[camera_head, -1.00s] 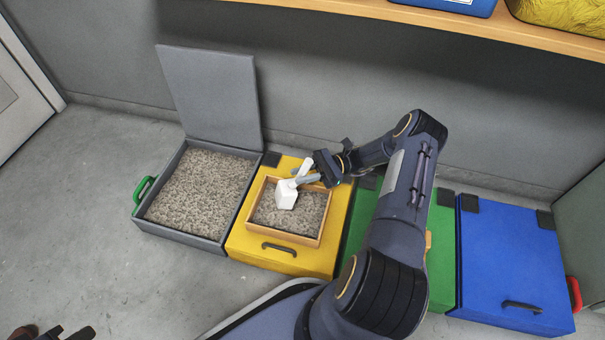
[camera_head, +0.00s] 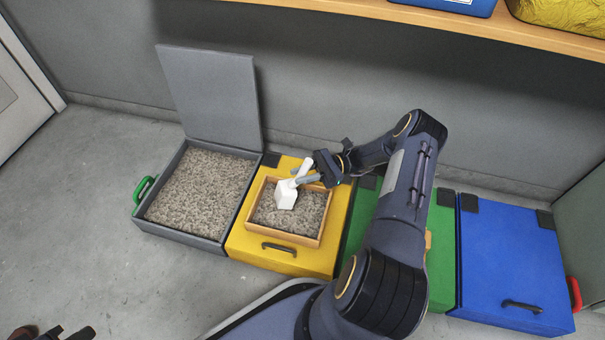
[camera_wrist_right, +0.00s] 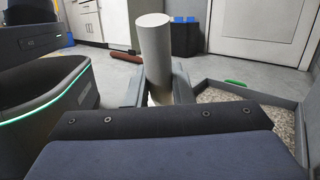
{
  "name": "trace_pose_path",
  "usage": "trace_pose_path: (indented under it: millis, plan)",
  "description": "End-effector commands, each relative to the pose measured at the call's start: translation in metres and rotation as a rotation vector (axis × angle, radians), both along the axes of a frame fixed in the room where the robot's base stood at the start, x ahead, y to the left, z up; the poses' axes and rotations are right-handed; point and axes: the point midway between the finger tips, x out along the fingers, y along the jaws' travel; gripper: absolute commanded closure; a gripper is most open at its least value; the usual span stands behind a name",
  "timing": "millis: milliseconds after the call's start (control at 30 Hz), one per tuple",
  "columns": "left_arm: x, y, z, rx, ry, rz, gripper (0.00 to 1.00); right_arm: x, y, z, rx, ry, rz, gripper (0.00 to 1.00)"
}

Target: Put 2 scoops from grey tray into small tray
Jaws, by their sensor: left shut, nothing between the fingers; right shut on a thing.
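The grey tray (camera_head: 226,243) has its lid up and is filled with grey-brown gravel (camera_head: 200,190). The small tray (camera_head: 283,239) is wooden, sits on the yellow box and holds gravel (camera_head: 308,212). My right gripper (camera_head: 312,179) is shut on the white scoop (camera_head: 286,195), which is over the small tray with its bowl tipped down. I cannot tell whether the scoop touches the gravel. The scoop's handle (camera_wrist_right: 155,52) stands between the fingers in the right wrist view. My left gripper (camera_head: 72,333) is only partly in view at the bottom left, away from the trays.
The yellow box (camera_head: 270,258), a green box (camera_head: 440,270) and a blue box (camera_head: 510,260) stand in a row to the right of the grey tray. The grey lid (camera_head: 212,95) stands up behind it. A wooden shelf (camera_head: 480,27) runs above. Floor at left is clear.

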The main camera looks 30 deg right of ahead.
Motion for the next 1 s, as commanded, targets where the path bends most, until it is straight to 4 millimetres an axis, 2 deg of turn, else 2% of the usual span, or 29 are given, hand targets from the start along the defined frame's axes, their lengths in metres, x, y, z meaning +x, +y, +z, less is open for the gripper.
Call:
trace_pose_path:
  millis: [233,667,1000]
  plan:
    - [0.0,0.0,0.006,0.0,0.0,0.0,1.0,0.0,0.0,0.008,0.0,-0.001,0.0,1.0]
    - [0.0,0.0,0.034,0.0,0.0,0.0,1.0,0.0,0.0,0.049,0.0,-0.001,0.0,1.0]
    - [0.0,0.0,0.035,0.0,0.0,0.0,1.0,0.0,0.0,0.051,-0.002,0.0,0.0,1.0]
